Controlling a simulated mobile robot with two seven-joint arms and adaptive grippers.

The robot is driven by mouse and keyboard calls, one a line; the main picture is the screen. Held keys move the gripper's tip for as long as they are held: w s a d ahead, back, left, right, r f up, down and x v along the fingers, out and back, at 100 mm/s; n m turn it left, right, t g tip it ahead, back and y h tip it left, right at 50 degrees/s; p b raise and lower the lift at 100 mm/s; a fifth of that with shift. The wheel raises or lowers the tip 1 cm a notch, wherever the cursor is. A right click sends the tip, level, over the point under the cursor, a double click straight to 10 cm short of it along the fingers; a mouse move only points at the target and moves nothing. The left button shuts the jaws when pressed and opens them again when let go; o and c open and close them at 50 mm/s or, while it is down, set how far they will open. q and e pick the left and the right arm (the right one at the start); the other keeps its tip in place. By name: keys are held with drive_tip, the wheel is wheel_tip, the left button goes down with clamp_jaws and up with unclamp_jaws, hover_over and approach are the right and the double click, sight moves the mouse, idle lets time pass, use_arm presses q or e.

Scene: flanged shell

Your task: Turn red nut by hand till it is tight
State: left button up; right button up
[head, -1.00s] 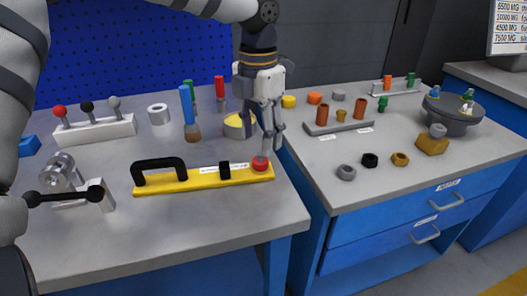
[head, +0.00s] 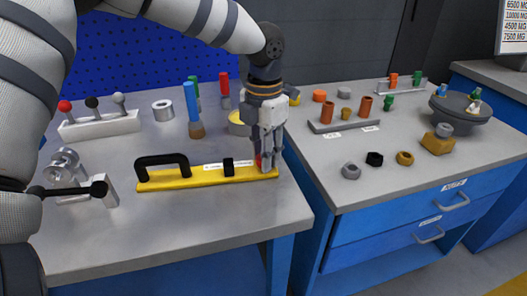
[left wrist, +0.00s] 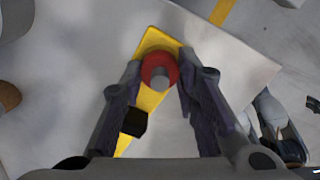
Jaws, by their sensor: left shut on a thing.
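The red nut (head: 258,161) is at the right end of the yellow bar (head: 206,180) on the near table. In the left wrist view the nut (left wrist: 160,63) is a red ring around a grey stud end. My left gripper (head: 266,164) points down over it, shut on the nut, with one finger on each side. The gripper's fingers (left wrist: 160,88) also show in the left wrist view. In the head view the fingers hide most of the nut. My right gripper does not show in the head view.
The bar carries a black handle (head: 163,168) and a small black block (head: 228,167). Behind stand a blue-handled tool (head: 193,108) and a yellow round piece (head: 238,122). Loose nuts (head: 374,159) lie on the right table. The near table's front is clear.

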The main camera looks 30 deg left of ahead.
use_arm(q)
drive_tip(key=shift+r+m, duration=0.25)
drive_tip(key=shift+m, duration=0.25)
drive_tip(key=shift+w+f+m, duration=0.1)
drive_tip(key=shift+f+m, duration=0.1)
drive_tip(key=shift+m, duration=0.2)
drive_tip(key=o, duration=1.2)
drive_tip(key=shift+c, duration=0.2)
wheel_tip(320, 180, up, 12)
